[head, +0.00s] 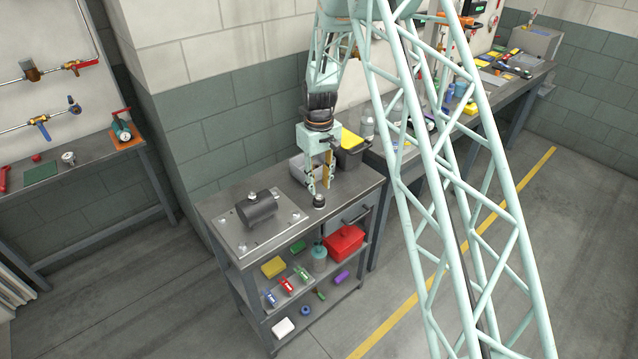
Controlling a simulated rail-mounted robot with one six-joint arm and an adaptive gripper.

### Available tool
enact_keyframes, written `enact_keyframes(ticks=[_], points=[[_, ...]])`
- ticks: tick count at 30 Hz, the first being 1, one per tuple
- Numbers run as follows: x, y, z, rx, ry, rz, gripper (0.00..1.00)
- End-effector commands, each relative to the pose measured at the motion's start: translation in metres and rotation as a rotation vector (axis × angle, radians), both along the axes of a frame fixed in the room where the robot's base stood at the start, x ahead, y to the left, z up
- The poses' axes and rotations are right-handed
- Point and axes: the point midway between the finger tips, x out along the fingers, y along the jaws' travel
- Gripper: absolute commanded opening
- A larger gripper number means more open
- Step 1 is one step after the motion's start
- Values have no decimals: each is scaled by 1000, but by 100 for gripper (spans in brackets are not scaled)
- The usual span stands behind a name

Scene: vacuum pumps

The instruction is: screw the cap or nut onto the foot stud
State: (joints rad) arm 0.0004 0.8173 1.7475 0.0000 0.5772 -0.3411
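My gripper (319,186) points down above the right part of the steel bench top. Its two fingers are apart, with nothing seen between them. A small round dark piece with a pale top (319,201) stands on the bench just below the fingertips; it may be the cap or nut, but it is too small to be sure. I cannot tell whether the fingers touch it. To the left, a grey plate (270,234) carries a dark cylindrical pump body (257,209). Small bright fittings, such as one at the right (295,216), sit near the plate's corners; which is the foot stud is unclear.
A grey box (299,170) and a black bin with a yellow lid (349,150) stand behind my gripper. Bare bench top lies between plate and gripper.

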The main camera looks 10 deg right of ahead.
Motion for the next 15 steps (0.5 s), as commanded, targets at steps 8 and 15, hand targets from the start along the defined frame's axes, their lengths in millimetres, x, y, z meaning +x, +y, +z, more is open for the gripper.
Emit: enact_keyframes(ticks=[8, 15], points=[[0, 0, 0, 0, 0, 292, 26], [0, 0, 0, 0, 0, 548, 26]])
